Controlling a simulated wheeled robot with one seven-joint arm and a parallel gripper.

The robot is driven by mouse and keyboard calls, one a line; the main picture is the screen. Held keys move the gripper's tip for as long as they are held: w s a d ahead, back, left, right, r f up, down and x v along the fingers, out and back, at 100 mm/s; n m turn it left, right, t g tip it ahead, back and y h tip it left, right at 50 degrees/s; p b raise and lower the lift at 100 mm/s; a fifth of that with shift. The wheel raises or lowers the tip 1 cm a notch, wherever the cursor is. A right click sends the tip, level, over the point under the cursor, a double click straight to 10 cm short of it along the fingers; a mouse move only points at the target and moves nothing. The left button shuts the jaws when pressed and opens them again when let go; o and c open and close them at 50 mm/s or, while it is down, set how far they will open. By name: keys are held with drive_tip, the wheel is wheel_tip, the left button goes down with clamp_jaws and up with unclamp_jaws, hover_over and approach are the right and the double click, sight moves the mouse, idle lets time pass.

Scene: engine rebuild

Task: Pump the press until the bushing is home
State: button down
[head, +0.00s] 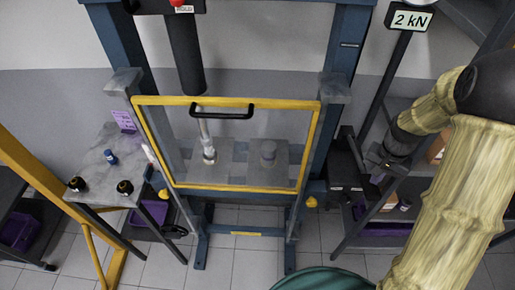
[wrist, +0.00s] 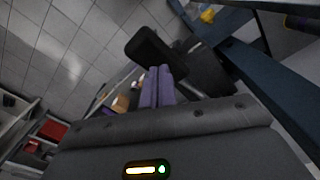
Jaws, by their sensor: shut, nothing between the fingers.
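The press (head: 340,75) is a blue frame with a dark ram (head: 185,55) hanging in it. Its yellow-framed clear guard (head: 225,188) stands across the front, with a black handle (head: 222,114). I cannot tell which is the bushing. The display (head: 412,20) reads 2 kN. My gripper (head: 378,163) is right of the press, by a dark box (head: 345,185). In the wrist view its purple fingers (wrist: 157,85) are together and empty, with a black pad-like end (wrist: 153,48) just beyond.
A shelf with purple bins (head: 385,229) stands at right, close to my arm. A red knob (head: 177,3) sits at the top. Tiled floor is free in front.

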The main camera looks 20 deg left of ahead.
drive_tip(key=shift+f, duration=0.1)
idle(0.3)
drive_tip(key=shift+f+b, duration=5.95)
drive_tip(key=shift+f, duration=2.25)
wheel_tip(320, 180, up, 16)
drive_tip(key=p, duration=1.2)
drive_tip(key=shift+r+p, duration=0.25)
drive_tip(key=shift+p, duration=0.05)
drive_tip(key=shift+f, duration=0.1)
drive_tip(key=shift+r, duration=0.2)
drive_tip(key=shift+r+p, duration=2.1)
drive_tip(key=shift+r, duration=0.35)
drive_tip(key=shift+f, duration=0.1)
